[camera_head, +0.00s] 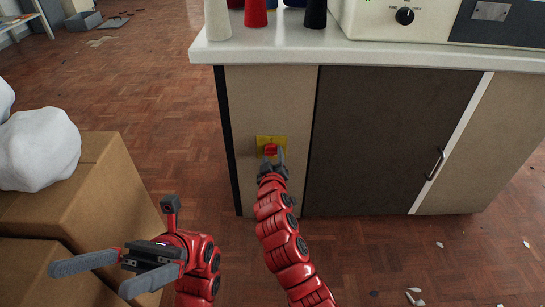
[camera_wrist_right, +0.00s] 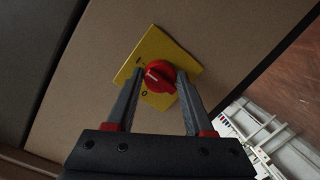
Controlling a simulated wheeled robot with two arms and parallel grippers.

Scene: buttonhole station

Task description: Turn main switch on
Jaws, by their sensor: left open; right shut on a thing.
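The main switch is a red rotary knob (camera_head: 270,149) on a yellow plate (camera_head: 263,140), fixed to the beige cabinet side panel. In the right wrist view the knob (camera_wrist_right: 159,76) has a white mark toward its left side, and the yellow plate (camera_wrist_right: 187,62) carries small marks that look like I and O. My right gripper (camera_head: 271,156) is at the switch, its two fingers on either side of the knob and shut on it. The fingers partly hide the knob's edges. My left gripper (camera_head: 112,272) is open and empty, low at the left, away from the cabinet.
Cardboard boxes (camera_head: 105,190) with a white bag (camera_head: 40,148) stand at the left, near my left arm. The white countertop (camera_head: 300,52) above the switch holds thread spools (camera_head: 255,13) and a cream machine (camera_head: 375,18). A dark cabinet door (camera_head: 385,130) is right of the switch.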

